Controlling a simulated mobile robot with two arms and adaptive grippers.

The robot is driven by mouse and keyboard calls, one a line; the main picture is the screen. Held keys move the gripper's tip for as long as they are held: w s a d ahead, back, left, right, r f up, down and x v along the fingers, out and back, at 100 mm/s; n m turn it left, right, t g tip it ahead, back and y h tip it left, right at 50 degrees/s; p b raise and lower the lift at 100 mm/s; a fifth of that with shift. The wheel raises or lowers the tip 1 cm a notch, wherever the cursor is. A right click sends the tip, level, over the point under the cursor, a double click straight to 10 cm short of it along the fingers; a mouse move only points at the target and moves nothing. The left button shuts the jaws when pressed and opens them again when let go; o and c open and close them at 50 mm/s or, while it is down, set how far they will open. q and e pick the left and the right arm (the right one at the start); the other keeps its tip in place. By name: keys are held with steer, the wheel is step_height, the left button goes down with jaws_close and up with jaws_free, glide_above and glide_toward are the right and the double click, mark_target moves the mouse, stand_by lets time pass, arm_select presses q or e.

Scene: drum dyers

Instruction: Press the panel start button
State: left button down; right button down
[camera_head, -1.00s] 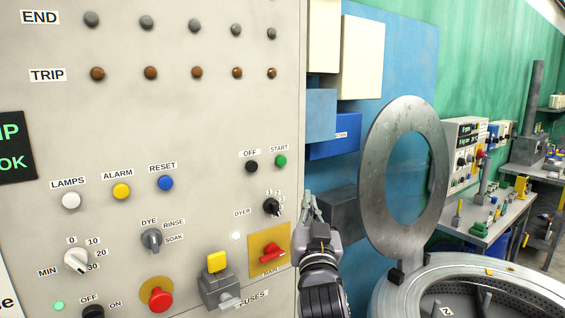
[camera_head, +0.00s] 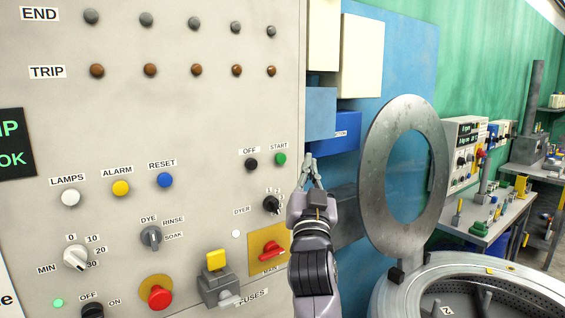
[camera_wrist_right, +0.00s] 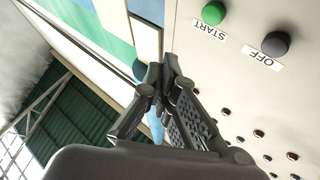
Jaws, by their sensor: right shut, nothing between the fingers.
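The green START button (camera_head: 281,160) is at the right edge of the grey panel (camera_head: 210,120), with its label above it. It also shows large in the right wrist view (camera_wrist_right: 213,13), near the top. My right gripper (camera_head: 310,158) is shut and empty, just right of the button in the head view. In the right wrist view its fingertips (camera_wrist_right: 162,72) point up, below and left of the START button, and a gap shows between them and it in the picture. The black OFF button (camera_head: 251,164) sits left of START. My left gripper is not in view.
Below START are the black dyer selector (camera_head: 271,204) and the red main switch (camera_head: 270,249) on a yellow plate. A round metal door (camera_head: 382,213) stands open above a drum (camera_head: 440,275) at the right. Blue and cream boxes (camera_head: 361,57) are on the wall behind.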

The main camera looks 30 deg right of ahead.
mark_target(281, 159)
steer(key=shift+w+a+b, duration=0.15)
steer(key=shift+w+b, duration=0.35)
steer(key=shift+w, duration=1.1)
steer(key=shift+w+a+b, duration=0.15)
steer(key=shift+w+b, duration=0.35)
steer(key=shift+w, duration=1.1)
steer(key=shift+w, duration=0.1)
steer(key=shift+w+b, duration=0.3)
steer(key=shift+w+b, duration=0.35)
steer(key=shift+w, duration=0.1)
steer(key=shift+s, duration=0.85)
steer(key=shift+p, duration=0.3)
